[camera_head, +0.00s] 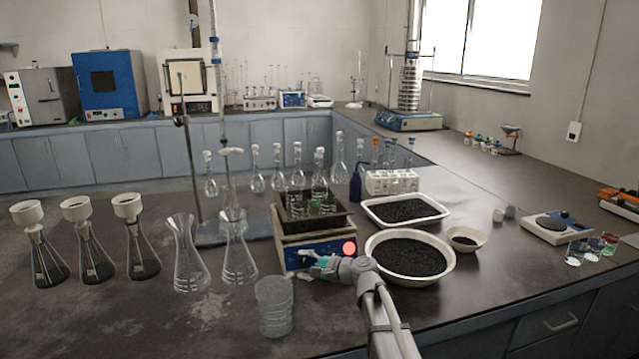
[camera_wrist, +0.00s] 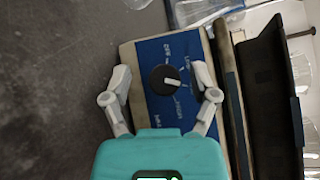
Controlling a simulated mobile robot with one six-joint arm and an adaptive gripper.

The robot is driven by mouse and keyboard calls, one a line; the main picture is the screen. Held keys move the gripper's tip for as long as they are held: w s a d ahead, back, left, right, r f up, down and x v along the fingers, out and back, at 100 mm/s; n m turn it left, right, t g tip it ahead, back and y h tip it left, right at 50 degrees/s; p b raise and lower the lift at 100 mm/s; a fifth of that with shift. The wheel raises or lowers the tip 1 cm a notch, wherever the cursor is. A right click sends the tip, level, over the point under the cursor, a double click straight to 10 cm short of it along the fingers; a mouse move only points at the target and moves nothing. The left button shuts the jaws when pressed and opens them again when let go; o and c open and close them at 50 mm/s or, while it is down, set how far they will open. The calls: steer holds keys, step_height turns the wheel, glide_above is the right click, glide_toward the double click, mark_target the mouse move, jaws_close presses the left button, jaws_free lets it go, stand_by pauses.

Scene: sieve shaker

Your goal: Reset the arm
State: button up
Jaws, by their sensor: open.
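My gripper (camera_head: 312,264) is at the blue front panel of a benchtop device (camera_head: 300,255) in the head view. In the wrist view my gripper (camera_wrist: 162,76) is open, with one finger on each side of a black round knob (camera_wrist: 165,80) with a white mark. The knob sits on the device's blue panel (camera_wrist: 160,112), among white lettering. Whether the fingers touch the knob or the panel cannot be told. My arm reaches in from the lower right of the head view and covers part of the panel. A red round light (camera_head: 349,248) shows at the panel's right end.
A dark tray (camera_head: 335,222) with glassware tops the device. White basins of black grains (camera_head: 410,283) stand close on the right.

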steer(key=shift+s+a+r+n+g+p, duration=0.25)
steer(key=shift+s+n+g+p, duration=0.1)
steer(key=shift+n+p, duration=0.1)
steer(key=shift+s, duration=0.25)
steer(key=shift+s+d+f+n+g+h+p, duration=0.1)
steer(key=shift+s+d+n+g+h+p, duration=0.2)
steer(key=shift+s+n+h+p, duration=0.3)
steer(key=s+d+n+g+h+p, duration=0.1)
steer(key=s+d+h+p, duration=0.1)
steer(key=s+d+p, duration=0.1)
steer(key=s+d+n+g+h+p, duration=0.1)
steer(key=s+d+n+h+p, duration=0.1)
steer(key=s+d+p, duration=0.1)
steer(key=s+d+n+g+h+p, duration=0.1)
steer(key=s+d+n+h+p, duration=0.1)
steer(key=s, duration=0.4)
steer(key=shift+d+r+p, duration=0.3)
steer(key=shift+d+p, duration=0.55)
steer(key=shift+p, duration=0.3)
steer(key=s+d+r+n+g+h+p, duration=0.3)
steer(key=s+d+h+p, duration=0.4)
steer(key=s+d, duration=0.3)
steer(key=shift+s+d+r, duration=0.25)
steer(key=shift+d+r, duration=0.15)
steer(key=shift+d, duration=0.7)
